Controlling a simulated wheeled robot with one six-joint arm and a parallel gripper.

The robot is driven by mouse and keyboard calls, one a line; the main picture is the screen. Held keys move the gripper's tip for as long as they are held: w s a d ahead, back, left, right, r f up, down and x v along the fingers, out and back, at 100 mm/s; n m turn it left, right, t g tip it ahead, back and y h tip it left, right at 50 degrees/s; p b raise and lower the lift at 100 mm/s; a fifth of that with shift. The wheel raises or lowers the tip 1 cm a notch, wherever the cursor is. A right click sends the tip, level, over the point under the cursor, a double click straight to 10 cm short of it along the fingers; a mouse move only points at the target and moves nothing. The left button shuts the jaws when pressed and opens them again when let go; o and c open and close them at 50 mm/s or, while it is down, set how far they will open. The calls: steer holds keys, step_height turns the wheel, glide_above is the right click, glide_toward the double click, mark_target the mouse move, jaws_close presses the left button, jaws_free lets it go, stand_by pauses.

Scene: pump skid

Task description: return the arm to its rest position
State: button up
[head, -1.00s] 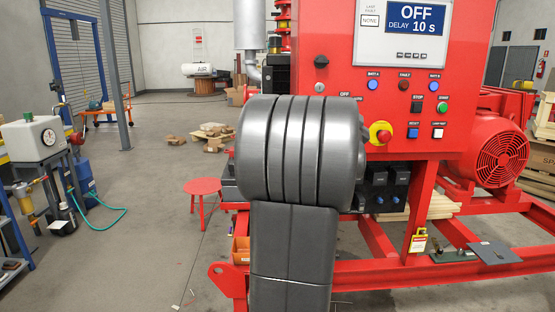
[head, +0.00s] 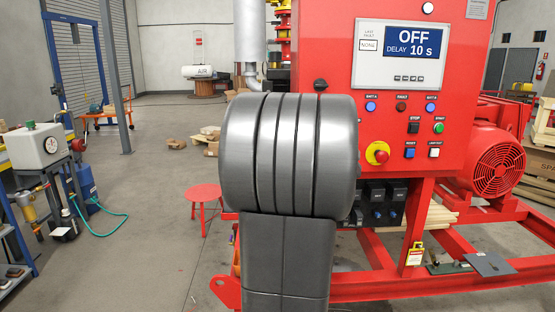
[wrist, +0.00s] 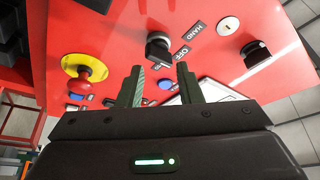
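My arm's grey links fill the middle of the head view and hide my gripper there. In the wrist view my gripper (wrist: 160,82) shows two dark fingers standing apart with an empty gap between them. The fingers point toward the red control panel (wrist: 120,20), which also stands right of my arm in the head view (head: 335,55). A black selector knob (wrist: 158,48) marked HAND and OFF appears just beyond the fingertips. I cannot tell the exact distance to it, but nothing is held.
The emergency stop button (head: 378,153) sits low on the panel, right of my arm. The red skid frame (head: 380,284) runs below, with a motor (head: 490,163) at right. A red stool (head: 205,192) stands left of my arm. Open floor (head: 150,220) lies at left.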

steer(key=shift+v, duration=1.7)
steer(key=shift+f, duration=0.1)
